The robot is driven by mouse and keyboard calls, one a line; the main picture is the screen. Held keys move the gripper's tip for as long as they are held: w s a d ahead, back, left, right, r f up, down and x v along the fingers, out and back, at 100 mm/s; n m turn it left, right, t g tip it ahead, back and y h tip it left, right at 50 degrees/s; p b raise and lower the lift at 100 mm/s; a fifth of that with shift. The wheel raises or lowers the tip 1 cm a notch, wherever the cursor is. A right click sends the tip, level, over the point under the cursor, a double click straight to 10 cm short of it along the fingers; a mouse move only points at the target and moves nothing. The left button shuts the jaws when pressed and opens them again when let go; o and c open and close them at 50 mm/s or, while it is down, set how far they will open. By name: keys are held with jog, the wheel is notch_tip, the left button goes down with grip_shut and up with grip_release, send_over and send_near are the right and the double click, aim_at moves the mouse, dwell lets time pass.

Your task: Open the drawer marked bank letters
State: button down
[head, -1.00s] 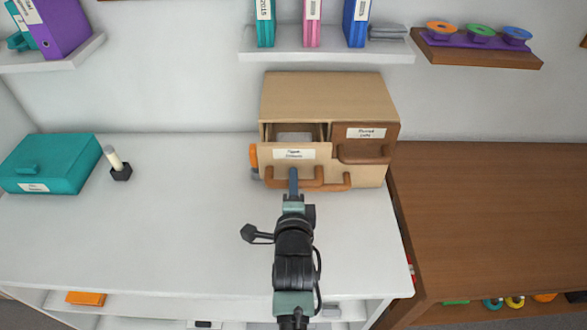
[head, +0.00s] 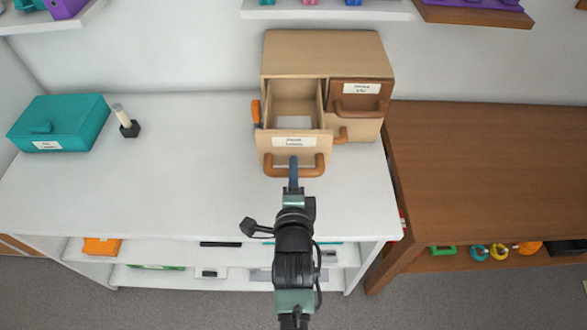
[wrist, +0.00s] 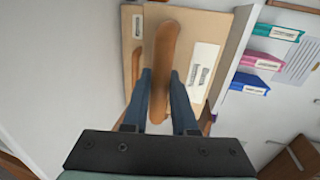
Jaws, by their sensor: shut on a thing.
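A light wooden drawer cabinet (head: 320,55) stands on the white counter. Its upper left drawer (head: 321,150) is pulled well out, and a pale patch shows inside it. The white label (head: 293,142) on its front is too small to read surely; it also shows sideways in the wrist view (wrist: 203,65). My gripper (head: 294,164) is at this drawer's brown bar handle (head: 271,168). In the wrist view, the fingers of my gripper (wrist: 160,92) are closed on both sides of the handle (wrist: 165,52).
A darker brown drawer (head: 345,97) at upper right is shut. A lower handle (head: 341,135) shows partly behind the open drawer. A teal box (head: 75,115) and a dark-based pale stick (head: 128,127) stand left. A brown table (head: 480,170) adjoins at right. The counter front is clear.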

jog(key=c, duration=0.7)
grip_release()
jog(key=shift+s, duration=0.1)
jog(key=v, duration=1.2)
jog(key=shift+s+b, duration=0.3)
jog(key=shift+s, duration=0.1)
jog(key=shift+r, duration=0.1)
